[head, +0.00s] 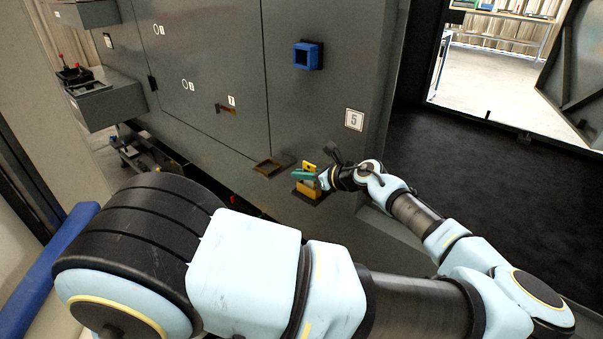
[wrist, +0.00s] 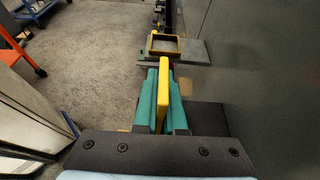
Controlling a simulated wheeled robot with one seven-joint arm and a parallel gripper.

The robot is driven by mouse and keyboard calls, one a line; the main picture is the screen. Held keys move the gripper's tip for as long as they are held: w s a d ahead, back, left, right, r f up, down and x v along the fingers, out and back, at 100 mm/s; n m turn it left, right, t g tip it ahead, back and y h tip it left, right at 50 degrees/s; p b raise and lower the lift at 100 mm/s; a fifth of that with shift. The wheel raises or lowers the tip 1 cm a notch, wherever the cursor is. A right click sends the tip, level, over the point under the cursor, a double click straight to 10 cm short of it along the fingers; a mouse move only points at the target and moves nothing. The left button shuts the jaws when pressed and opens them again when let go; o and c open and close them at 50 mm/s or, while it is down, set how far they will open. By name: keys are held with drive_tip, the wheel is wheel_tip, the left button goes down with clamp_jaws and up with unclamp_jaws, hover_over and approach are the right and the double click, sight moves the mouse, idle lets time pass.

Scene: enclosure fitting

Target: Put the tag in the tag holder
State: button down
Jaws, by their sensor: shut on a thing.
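The tag (wrist: 163,88) is a thin yellow plate, seen edge-on in the wrist view. My gripper (wrist: 164,82) is shut on it, with one teal finger on each side. In the head view my gripper (head: 306,175) is close to the dark cabinet face, and yellow shows above its teal fingers. A shallow yellow-rimmed frame on a grey ledge, which looks like the tag holder (wrist: 151,50), lies beyond the fingertips in the wrist view. In the head view it appears as a brownish frame (head: 257,168) left of my gripper. The tag is apart from it.
A yellow block (head: 308,190) on a dark plate sits just below my gripper. The cabinet face (head: 300,120) carries a blue square socket (head: 307,56) and a small bracket (head: 226,109). An orange cart (wrist: 14,52) stands far left in the wrist view. Open floor lies left of the fingers.

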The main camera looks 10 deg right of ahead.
drive_tip(key=shift+f, duration=0.1)
drive_tip(key=c, duration=1.4)
unclamp_jaws()
drive_tip(key=shift+c, duration=0.2)
drive_tip(key=o, duration=0.4)
drive_tip(key=shift+o, duration=0.2)
drive_tip(key=shift+r, duration=0.2)
drive_tip(key=b+v, duration=0.4)
drive_tip(key=v, duration=0.8)
